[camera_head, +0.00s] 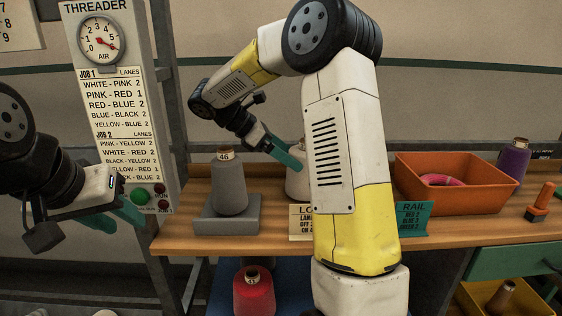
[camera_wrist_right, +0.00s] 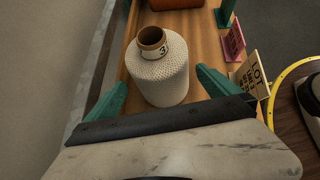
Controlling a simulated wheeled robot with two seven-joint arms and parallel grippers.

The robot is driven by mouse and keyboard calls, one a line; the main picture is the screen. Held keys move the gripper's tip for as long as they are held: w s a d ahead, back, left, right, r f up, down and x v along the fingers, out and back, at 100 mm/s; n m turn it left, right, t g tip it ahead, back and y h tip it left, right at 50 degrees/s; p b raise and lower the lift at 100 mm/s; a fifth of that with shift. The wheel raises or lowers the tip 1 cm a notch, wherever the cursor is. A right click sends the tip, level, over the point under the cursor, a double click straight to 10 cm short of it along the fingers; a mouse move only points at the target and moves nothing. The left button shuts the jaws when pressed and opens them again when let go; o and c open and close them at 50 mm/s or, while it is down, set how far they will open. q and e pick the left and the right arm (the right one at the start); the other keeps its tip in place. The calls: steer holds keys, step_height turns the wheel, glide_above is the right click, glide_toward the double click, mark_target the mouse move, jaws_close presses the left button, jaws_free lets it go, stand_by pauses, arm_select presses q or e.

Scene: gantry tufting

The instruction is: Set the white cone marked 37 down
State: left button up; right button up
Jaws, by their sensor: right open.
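The white cone (camera_head: 297,182) stands upright on the wooden bench, partly hidden behind my right arm in the head view. In the right wrist view the white cone (camera_wrist_right: 160,78) shows its textured winding, brown core and a label with a 3 in sight; the rest of the number is turned away. My right gripper (camera_wrist_right: 160,92) is open, one teal finger on each side of the cone, with visible gaps. In the head view the right gripper (camera_head: 283,153) reaches the cone from the left. My left gripper (camera_head: 128,200) is apart from it, at the left, empty, with its teal fingers spread.
A grey cone (camera_head: 230,188) marked 46 stands on a grey block left of the white cone. An orange bin (camera_head: 460,195) with a pink ring and a purple cone (camera_head: 513,160) are to the right. Small signs line the front edge. A red cone (camera_head: 254,290) is below.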

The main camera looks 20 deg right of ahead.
steer(key=v, duration=0.7)
steer(key=s+a+f+m+t+y, duration=0.1)
steer(key=s+m+t+y, duration=0.6)
steer(key=s, duration=1.5)
steer(key=f+m+y, duration=0.1)
steer(key=m+y, duration=0.4)
steer(key=m, duration=0.4)
steer(key=shift+s+a+f+m, duration=0.15)
steer(key=shift+a+f+m, duration=0.1)
steer(key=shift+m, duration=0.15)
